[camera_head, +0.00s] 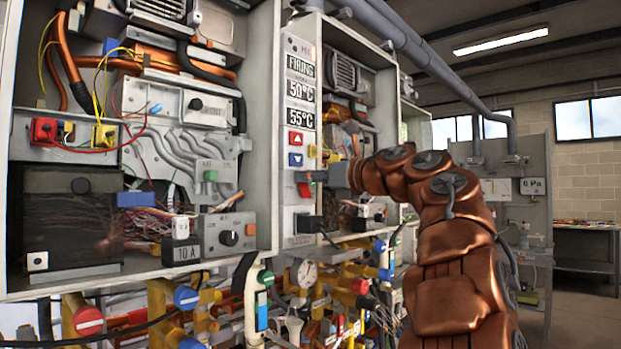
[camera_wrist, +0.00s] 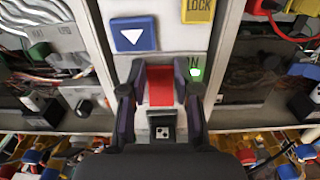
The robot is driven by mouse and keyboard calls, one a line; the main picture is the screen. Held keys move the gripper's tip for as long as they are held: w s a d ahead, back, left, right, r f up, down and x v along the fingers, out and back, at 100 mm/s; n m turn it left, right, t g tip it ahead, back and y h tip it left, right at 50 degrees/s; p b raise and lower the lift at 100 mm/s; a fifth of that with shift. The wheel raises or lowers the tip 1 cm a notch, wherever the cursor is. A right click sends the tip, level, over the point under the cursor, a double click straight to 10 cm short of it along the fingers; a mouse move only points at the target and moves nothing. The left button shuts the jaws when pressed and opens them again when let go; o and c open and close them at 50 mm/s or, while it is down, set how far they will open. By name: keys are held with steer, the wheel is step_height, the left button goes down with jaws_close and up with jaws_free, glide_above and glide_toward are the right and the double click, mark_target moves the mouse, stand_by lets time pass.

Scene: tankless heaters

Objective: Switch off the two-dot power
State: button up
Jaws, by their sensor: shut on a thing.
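A red power switch (camera_wrist: 160,84) sits on the grey control panel in the wrist view, between the two dark fingers of my gripper (camera_wrist: 158,92). The fingers are closed against its sides. A green lamp (camera_wrist: 196,71) glows to the right of the switch, by the letters "ON". In the head view, the red switch (camera_head: 304,189) is on the narrow panel, and my gripper (camera_head: 325,178) reaches it from the right.
A blue down-arrow button (camera_wrist: 134,34) and a yellow LOCK button (camera_wrist: 198,10) are above the switch. The head view shows displays reading FIRING (camera_head: 300,66), 50°C and 55°C. Open heater cabinets with wiring flank the panel. Pipes and valves (camera_head: 305,273) crowd the space below.

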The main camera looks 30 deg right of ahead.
jaws_close()
steer(key=shift+f+b, duration=0.15)
steer(key=shift+b, duration=0.2)
steer(key=t+b, duration=0.1)
steer(key=b, duration=0.2)
steer(key=shift+s+f, duration=0.1)
steer(key=shift+f, duration=0.25)
steer(key=t+b, duration=0.1)
steer(key=b, duration=0.3)
steer(key=shift+s+f+y, duration=0.1)
steer(key=shift+f+y, duration=0.2)
steer(key=t+b, duration=0.1)
steer(key=b, duration=0.2)
steer(key=t+b, duration=0.1)
steer(key=b, duration=0.2)
steer(key=shift+s+f+t+y, duration=0.15)
steer(key=shift+f+t+y, duration=0.05)
steer(key=shift+t+y, duration=0.1)
steer(key=shift+b, duration=0.45)
steer(key=shift+d+r+t+b, duration=0.1)
steer(key=shift+t+b, duration=0.6)
steer(key=shift+b, duration=0.25)
steer(key=shift+s, duration=0.1)
